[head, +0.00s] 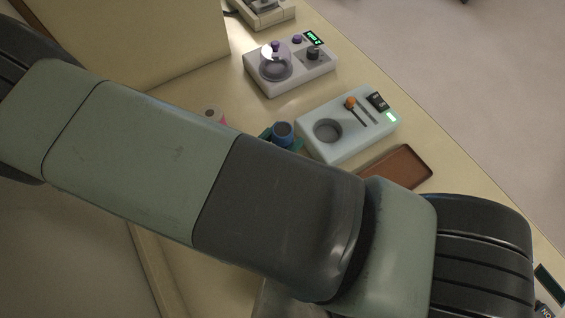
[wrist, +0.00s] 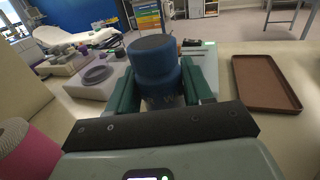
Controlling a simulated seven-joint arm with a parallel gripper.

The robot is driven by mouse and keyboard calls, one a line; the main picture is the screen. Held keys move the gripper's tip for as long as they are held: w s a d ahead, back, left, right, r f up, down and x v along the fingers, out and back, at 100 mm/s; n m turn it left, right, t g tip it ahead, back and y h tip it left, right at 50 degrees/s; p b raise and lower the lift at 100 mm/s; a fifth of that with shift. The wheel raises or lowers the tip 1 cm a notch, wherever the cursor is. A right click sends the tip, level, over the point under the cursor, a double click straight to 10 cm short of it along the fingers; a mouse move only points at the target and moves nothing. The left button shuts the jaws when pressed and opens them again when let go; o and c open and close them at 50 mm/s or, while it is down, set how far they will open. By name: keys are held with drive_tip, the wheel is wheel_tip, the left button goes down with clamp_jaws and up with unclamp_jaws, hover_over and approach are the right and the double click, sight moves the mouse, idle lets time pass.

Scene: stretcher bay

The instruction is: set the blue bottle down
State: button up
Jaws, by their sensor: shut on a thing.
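The blue bottle (wrist: 153,65) stands upright between the two green fingers of my gripper (wrist: 161,92) in the wrist view. The gripper is shut on it. In the head view the blue bottle (head: 283,131) shows only its top part, with a green finger beside it. My own arm crosses the head view and hides the gripper's body and the bottle's lower part. I cannot tell whether the bottle's base touches the counter.
A brown tray (head: 398,166) lies right of the bottle, empty, also in the wrist view (wrist: 265,106). A pale device with a round well (head: 338,146) stands close behind the bottle. Another device with a clear dome (head: 290,85) is farther back. A pink roll (wrist: 38,148) stands left of the gripper.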

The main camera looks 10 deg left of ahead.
wheel_tip(320, 180, down, 8)
drive_tip(key=shift+f, duration=0.1)
idle(0.4)
drive_tip(key=o, duration=1.2)
drive_tip(key=shift+f, duration=0.15)
drive_tip(key=shift+c, duration=0.2)
